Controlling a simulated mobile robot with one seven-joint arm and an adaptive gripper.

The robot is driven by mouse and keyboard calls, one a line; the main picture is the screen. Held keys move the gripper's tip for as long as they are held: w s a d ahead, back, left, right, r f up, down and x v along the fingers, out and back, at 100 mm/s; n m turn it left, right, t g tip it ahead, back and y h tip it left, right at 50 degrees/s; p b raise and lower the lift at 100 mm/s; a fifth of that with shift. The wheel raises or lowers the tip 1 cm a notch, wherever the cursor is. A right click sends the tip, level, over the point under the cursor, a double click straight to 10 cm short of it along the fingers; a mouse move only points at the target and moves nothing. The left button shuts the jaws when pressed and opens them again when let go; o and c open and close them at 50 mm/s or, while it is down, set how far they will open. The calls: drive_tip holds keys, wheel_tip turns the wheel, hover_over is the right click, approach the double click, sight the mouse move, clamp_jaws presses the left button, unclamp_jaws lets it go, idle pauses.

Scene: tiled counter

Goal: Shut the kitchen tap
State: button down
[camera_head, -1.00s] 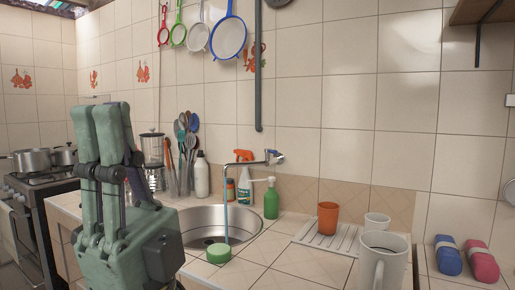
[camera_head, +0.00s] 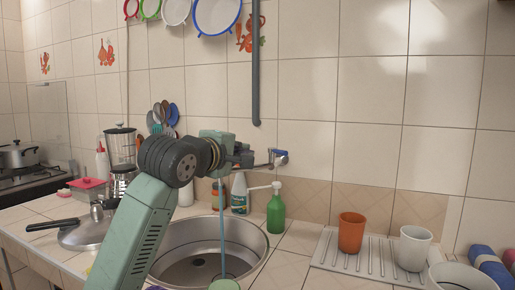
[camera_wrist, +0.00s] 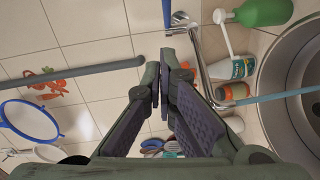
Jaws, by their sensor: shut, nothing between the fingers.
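The wall tap with its blue handle (camera_head: 281,153) is right of my gripper (camera_head: 247,158) in the head view. My gripper and wrist hide part of its spout. A pale blue water stream (camera_head: 222,215) runs down toward the round steel sink (camera_head: 185,272). In the wrist view, my gripper (camera_wrist: 164,62) is shut and empty, its fingertips together. The blue handle (camera_wrist: 167,12) is above the fingertips there, with a visible gap. The chrome spout (camera_wrist: 203,75) runs down to the right of the fingers, and the stream (camera_wrist: 265,99) leaves its end.
A green soap bottle (camera_head: 275,212) and a white bottle (camera_head: 239,193) stand behind the sink. An orange cup (camera_head: 351,232) and a white cup (camera_head: 413,248) stand on the drying rack (camera_head: 345,262). A green sponge (camera_head: 224,286) is at the sink's front. A grey wall pipe (camera_head: 256,80) hangs above.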

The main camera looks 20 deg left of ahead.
drive_tip(key=p, duration=0.5)
approach(275, 149)
drive_tip(key=a+r, duration=0.1)
drive_tip(key=a, duration=0.1)
drive_tip(key=shift+w+d+f+p, duration=0.2)
drive_tip(key=shift+w+d, duration=0.2)
drive_tip(key=shift+w, duration=0.25)
drive_tip(key=shift+w+d+f+p, duration=0.25)
drive_tip(key=shift+w+d, duration=0.15)
drive_tip(key=shift+w, duration=0.3)
drive_tip(key=shift+w+d+f+p, duration=0.2)
drive_tip(key=shift+w+d, duration=0.25)
drive_tip(key=shift+w, duration=0.2)
